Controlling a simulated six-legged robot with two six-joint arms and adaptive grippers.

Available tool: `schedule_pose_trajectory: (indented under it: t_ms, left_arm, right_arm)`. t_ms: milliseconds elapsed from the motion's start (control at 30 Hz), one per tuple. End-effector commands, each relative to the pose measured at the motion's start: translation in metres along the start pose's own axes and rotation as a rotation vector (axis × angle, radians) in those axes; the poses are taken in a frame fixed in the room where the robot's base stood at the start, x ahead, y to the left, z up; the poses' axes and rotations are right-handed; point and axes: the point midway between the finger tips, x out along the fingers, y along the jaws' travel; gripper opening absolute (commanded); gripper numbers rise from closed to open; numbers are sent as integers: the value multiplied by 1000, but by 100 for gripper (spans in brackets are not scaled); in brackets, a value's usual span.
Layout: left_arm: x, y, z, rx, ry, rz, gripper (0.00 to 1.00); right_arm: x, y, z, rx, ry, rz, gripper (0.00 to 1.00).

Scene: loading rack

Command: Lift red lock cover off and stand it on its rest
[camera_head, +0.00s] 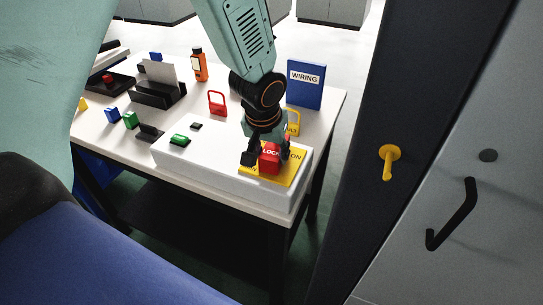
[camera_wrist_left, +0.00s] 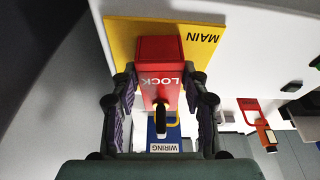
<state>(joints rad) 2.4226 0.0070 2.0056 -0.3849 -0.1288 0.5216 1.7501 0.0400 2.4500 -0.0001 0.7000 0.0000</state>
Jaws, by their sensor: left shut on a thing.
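The red lock cover (camera_head: 270,158), a block lettered LOCK, is at the yellow plate (camera_head: 286,178) on the white panel box (camera_head: 225,180). It also shows in the wrist view (camera_wrist_left: 160,62), in front of the yellow plate marked MAIN (camera_wrist_left: 200,42). My left gripper (camera_head: 266,157) reaches down from above and is shut on the cover, one finger on each side (camera_wrist_left: 160,100). Whether the cover touches the plate cannot be told. A black rounded part (camera_wrist_left: 161,118) shows at the cover's near end. I cannot pick out the rest with certainty. My right gripper is not in view.
A green button block (camera_head: 179,140) sits on the box. A dark post (camera_head: 400,100) and grey cabinet (camera_head: 480,150) stand right.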

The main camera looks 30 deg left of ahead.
Motion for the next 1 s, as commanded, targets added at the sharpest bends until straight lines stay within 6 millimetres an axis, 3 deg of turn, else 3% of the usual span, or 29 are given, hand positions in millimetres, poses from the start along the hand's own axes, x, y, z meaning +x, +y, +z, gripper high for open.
schedule_pose_trajectory:
  t_ms: [500, 1000]
  left_arm:
    - [0, 0, 0, 0, -1, 0, 7]
    - [-12, 0, -4, 0, 1, 0, 7]
  right_arm:
    - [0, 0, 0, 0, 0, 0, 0]
    - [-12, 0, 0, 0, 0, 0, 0]
